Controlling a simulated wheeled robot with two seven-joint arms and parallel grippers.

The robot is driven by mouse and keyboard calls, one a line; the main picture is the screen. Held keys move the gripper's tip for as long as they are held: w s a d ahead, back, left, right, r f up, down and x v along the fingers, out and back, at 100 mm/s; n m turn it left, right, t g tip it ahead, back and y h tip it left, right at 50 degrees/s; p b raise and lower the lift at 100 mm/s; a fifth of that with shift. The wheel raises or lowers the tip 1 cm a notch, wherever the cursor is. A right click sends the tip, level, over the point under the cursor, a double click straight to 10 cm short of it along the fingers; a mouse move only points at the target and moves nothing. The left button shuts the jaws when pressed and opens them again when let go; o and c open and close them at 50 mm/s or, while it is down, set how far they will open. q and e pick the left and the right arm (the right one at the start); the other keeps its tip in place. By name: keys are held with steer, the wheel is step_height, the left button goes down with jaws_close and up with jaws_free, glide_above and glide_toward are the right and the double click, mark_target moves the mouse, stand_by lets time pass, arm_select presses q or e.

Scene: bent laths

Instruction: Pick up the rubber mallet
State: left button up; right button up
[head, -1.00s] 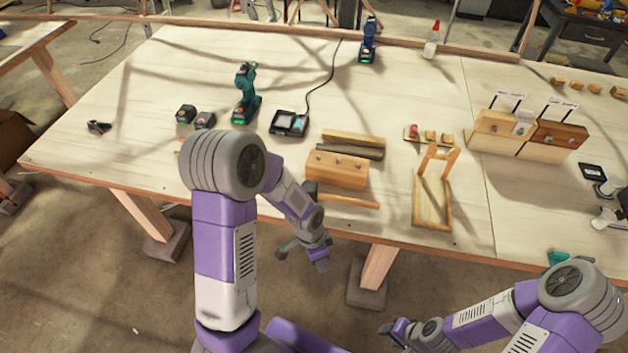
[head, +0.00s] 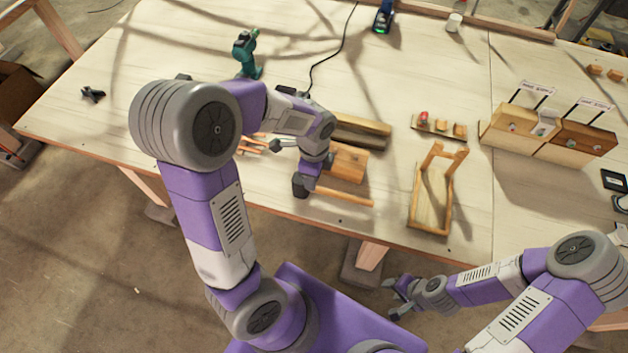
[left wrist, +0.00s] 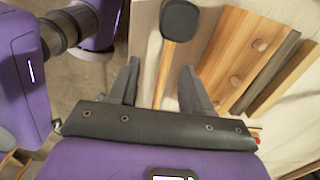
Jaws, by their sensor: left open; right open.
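The rubber mallet lies on the table near its front edge, its pale wooden handle (head: 345,195) showing in the head view. In the left wrist view its black head (left wrist: 180,19) is at the top and its handle (left wrist: 163,78) runs down between my fingers. My left gripper (left wrist: 160,66) is open, with one finger on each side of the handle; I cannot tell its height above it. In the head view my left arm partly covers the mallet's head end. My right gripper (head: 393,297) is open and empty, off the table's front edge.
A teal drill (head: 246,55) stands farther back. Wooden boxes (head: 545,135) with signs stand at the right.

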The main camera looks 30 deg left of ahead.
mark_target(333, 194)
arm_select(q)
steer(key=f+b, duration=0.1)
steer(key=f, duration=0.1)
steer(key=w+f+b, duration=0.1)
steer(key=f+b, duration=0.1)
steer(key=shift+f, duration=0.2)
steer(key=f, duration=0.2)
steer(key=f+b, duration=0.1)
steer(key=f, duration=0.4)
steer(key=shift+w+f+b, duration=0.1)
steer(key=shift+w+b, duration=0.2)
steer(key=shift+w, duration=0.05)
jaws_close()
